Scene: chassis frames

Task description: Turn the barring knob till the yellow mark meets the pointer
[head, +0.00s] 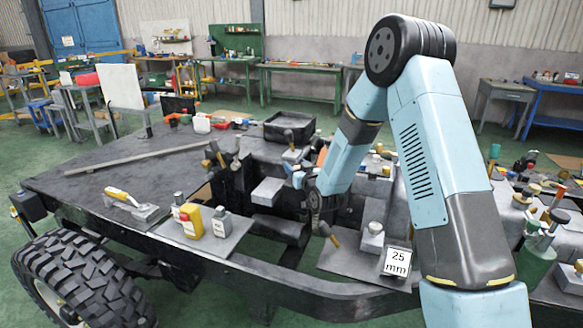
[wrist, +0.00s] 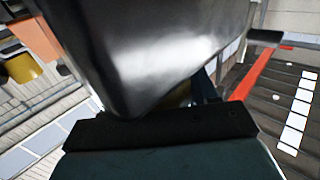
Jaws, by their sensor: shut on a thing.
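My gripper (head: 322,226) reaches down among the parts in the middle of the chassis frame (head: 110,172). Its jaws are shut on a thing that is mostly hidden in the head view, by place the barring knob. In the wrist view a large glossy black shape (wrist: 160,45) fills the upper middle, close to the lens, above the dark edge of my gripper (wrist: 160,125). I cannot tell whether this shape is the knob or part of my gripper. Neither the yellow mark nor the pointer can be made out in either view.
A white "25 mm" sign (head: 397,262) stands to the right. A black tray (head: 290,126) lies behind. Bottles and small parts crowd the right side.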

